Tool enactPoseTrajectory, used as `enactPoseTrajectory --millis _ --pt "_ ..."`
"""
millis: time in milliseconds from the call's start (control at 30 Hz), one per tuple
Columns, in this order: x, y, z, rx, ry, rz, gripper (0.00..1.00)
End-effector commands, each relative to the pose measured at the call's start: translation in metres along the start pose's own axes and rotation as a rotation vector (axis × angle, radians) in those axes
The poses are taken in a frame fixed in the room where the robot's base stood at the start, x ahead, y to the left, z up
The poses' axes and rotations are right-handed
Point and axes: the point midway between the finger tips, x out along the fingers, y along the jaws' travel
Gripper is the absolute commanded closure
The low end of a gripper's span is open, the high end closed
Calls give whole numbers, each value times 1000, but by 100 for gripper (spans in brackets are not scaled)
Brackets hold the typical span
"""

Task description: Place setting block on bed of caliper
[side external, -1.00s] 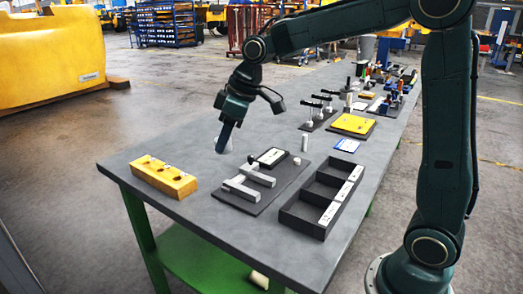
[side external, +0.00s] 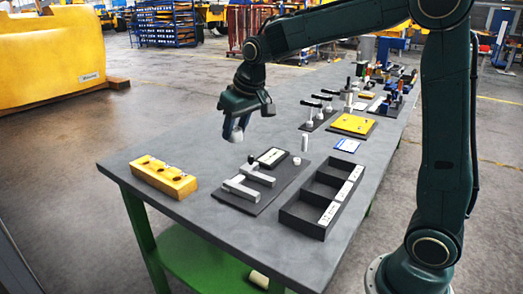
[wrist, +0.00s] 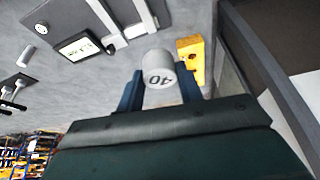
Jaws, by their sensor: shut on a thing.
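My gripper (side external: 236,134) is shut on a light grey cylindrical setting block (side external: 237,136) and holds it in the air above the table. The caliper (wrist: 112,22) is also partly in the wrist view, beyond the block.
A yellow block with holes (side external: 164,178) sits at the table's left end. A dark compartment tray (side external: 306,222) with white labels stands right of the caliper plate. A small white cylinder (side external: 305,143) and a blue-white card (side external: 347,145) are behind. Bare table lies under my gripper.

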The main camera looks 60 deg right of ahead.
Motion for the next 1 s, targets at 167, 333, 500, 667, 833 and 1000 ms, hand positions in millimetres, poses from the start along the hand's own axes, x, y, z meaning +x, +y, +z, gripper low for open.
enactPoseTrajectory --millis 167,333,500,667,833,1000 --pt "-3 20 -4 266 3 110 96" --pt "-7 38 -5 508 2 210 96" --pt "-12 51 -3 698 1 289 96" --pt "-16 57 -1 801 1 331 96" --pt "-17 59 -1 840 1 346 96" --pt "-16 60 0 840 1 348 96"
